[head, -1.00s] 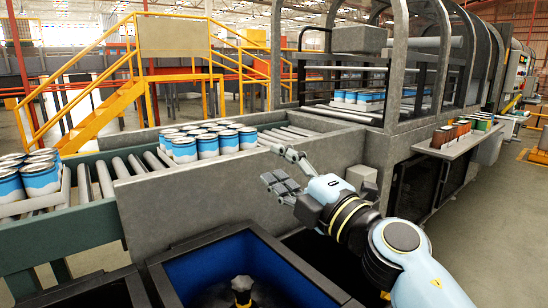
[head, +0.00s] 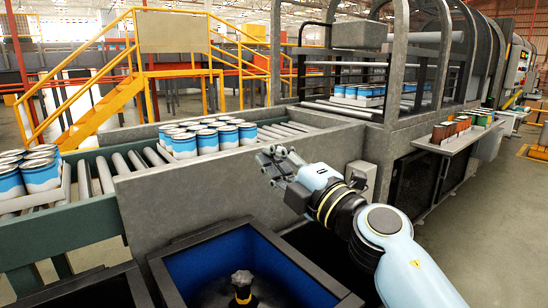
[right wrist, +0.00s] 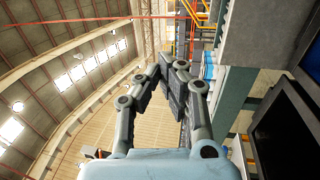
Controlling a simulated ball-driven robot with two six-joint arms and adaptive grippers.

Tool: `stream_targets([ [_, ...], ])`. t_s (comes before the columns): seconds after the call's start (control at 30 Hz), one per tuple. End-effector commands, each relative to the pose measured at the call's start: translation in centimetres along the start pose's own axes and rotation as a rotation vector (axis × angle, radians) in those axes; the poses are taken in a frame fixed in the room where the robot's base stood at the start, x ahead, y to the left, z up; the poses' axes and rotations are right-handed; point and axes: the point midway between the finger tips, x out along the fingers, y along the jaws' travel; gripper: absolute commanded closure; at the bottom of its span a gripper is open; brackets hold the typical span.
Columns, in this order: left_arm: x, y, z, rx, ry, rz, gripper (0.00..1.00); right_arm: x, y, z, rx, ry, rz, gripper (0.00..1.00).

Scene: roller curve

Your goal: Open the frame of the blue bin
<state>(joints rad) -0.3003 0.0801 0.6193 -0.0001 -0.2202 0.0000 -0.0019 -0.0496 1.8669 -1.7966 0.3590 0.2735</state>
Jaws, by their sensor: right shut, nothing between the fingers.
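The blue bin (head: 205,268) stands at the bottom of the head view, below the conveyor wall, with its blue inner walls showing. A dark square frame (head: 290,252) runs around its top opening. I cannot tell whether this frame is latched. My right gripper (head: 272,160) is shut and empty, held in front of the grey conveyor wall, above and to the right of the bin and apart from it. In the right wrist view its fingertips (right wrist: 166,72) come together with nothing between them. My left gripper is not in view.
A grey conveyor wall (head: 165,205) rises behind the bin. White and blue cans (head: 185,145) stand in trays on the rollers. Another dark-framed bin (head: 95,290) is at the lower left. A shelf with small coloured items (head: 462,135) is at the right. Open floor (head: 485,225) lies right of my arm.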

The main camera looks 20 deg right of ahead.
Motion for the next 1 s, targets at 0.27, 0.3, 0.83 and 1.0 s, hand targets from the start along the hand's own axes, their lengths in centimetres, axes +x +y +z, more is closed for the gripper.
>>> stream_targets([
  [0.27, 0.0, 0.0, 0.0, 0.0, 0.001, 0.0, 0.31, 0.0, 0.0, 0.0, 0.0, 0.0, 0.0, 1.0],
  [0.3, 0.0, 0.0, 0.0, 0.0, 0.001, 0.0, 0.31, 0.0, 0.0, 0.0, 0.0, 0.0, 0.0, 0.96],
  [0.83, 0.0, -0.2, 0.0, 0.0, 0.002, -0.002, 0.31, -0.1, 0.0, 0.0, 0.0, 0.0, 0.0, 0.6],
  [1.0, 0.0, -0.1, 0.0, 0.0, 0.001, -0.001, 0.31, -1.7, -0.2, 0.0, 0.0, 0.0, -0.003, 0.6],
])
